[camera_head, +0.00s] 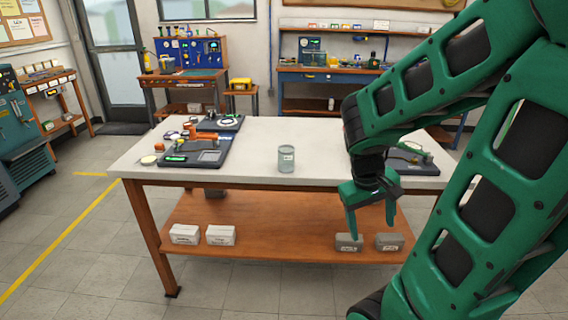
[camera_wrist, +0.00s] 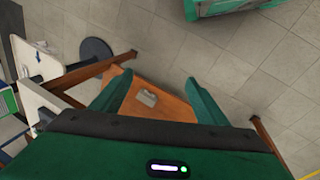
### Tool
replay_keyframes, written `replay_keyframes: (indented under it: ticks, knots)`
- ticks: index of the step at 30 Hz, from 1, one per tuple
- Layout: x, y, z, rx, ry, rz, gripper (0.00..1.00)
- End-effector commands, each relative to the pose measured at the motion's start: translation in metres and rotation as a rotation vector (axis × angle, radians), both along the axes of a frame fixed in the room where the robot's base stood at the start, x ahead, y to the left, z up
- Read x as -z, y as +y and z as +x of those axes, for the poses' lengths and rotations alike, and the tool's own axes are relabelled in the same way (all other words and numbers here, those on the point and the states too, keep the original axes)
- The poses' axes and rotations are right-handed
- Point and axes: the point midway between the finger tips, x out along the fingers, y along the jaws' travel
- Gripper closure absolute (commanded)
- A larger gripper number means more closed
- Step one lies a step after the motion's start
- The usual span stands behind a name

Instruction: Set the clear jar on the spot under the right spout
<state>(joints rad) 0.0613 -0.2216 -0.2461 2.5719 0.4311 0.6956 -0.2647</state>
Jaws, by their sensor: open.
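The clear jar (camera_head: 286,159) stands upright near the middle of the white tabletop (camera_head: 255,143), with a small pale label on its front. A test rig (camera_head: 197,150) with an orange part and a green display is left of it. Another rig (camera_head: 405,155) at the right end of the table is partly hidden behind my arm. I cannot make out the spouts clearly. My gripper (camera_head: 371,222) is open and empty, fingers pointing down, in front of the table's front edge and right of the jar. In the wrist view my gripper's two green fingers (camera_wrist: 155,100) are apart with nothing between them.
Boxes (camera_head: 203,235) and grey blocks (camera_head: 368,242) sit on the wooden lower shelf (camera_head: 280,225). The tabletop around the jar is clear. Workbenches stand along the back wall.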

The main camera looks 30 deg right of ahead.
Motion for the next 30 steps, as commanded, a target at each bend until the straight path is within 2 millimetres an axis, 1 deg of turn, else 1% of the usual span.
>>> replay_keyframes:
  ticks: [1,3,8,12,14,15,17,18,20,21,23,24,26,27,29,30]
  knots:
    - [0.009,-0.010,0.009,-0.053,0.032,-0.053,0.32]
    - [0.016,-0.028,0.021,-0.132,0.069,-0.137,0.32]
    - [0.024,-0.063,0.051,-0.340,0.171,-0.343,0.32]
    - [0.020,-0.086,0.084,-0.549,0.280,-0.538,0.32]
    - [0.016,-0.092,0.101,-0.647,0.332,-0.622,0.32]
    - [0.013,-0.095,0.113,-0.714,0.369,-0.681,0.32]
    - [0.007,-0.096,0.132,-0.818,0.427,-0.769,0.32]
    - [0.004,-0.095,0.145,-0.891,0.467,-0.828,0.32]
    - [-0.003,-0.091,0.166,-0.998,0.530,-0.920,0.32]
    - [-0.007,-0.087,0.181,-1.071,0.575,-0.980,0.32]
    - [-0.012,-0.076,0.203,-1.186,0.643,-1.072,0.32]
    - [-0.015,-0.067,0.218,-1.261,0.692,-1.135,0.32]
    - [-0.018,-0.050,0.241,-1.375,0.764,-1.229,0.32]
    - [-0.019,-0.038,0.255,-1.448,0.812,-1.289,0.32]
    - [-0.020,-0.018,0.274,-1.550,0.885,-1.376,0.32]
    - [-0.019,-0.004,0.285,-1.612,0.929,-1.429,0.32]
